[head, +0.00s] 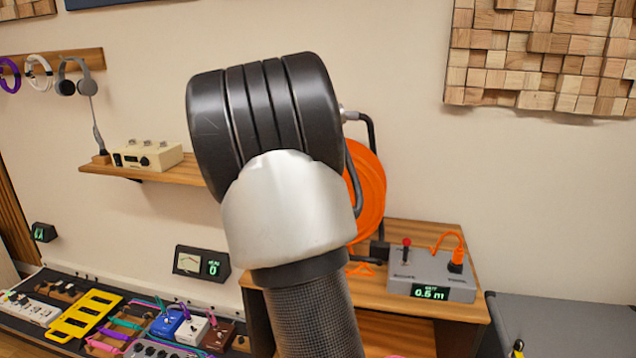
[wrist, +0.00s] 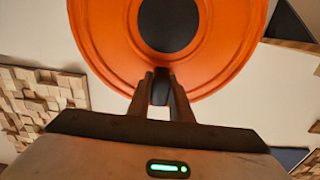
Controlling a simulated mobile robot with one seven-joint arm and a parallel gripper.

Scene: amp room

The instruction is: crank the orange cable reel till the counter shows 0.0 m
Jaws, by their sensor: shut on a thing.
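The orange cable reel (head: 369,190) stands on a wooden stand, partly hidden behind my arm in the head view. In the wrist view the orange reel (wrist: 105,45) fills the top, with a dark round hub (wrist: 168,22) in its middle. My gripper (wrist: 161,78) is shut on the dark crank handle (wrist: 160,92) near the reel's lower rim. In the head view my wrist hides the gripper and handle. The counter (head: 430,293), on the front of a grey box, reads 0.5 m in green.
The grey box (head: 460,279) right of the reel carries a red-topped lever (head: 406,246) and an orange cable plug (head: 456,256). A wooden shelf (head: 160,172) with a cream device is at left. Pedals (head: 170,322) fill the lower left. A grey case (head: 560,322) stands at lower right.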

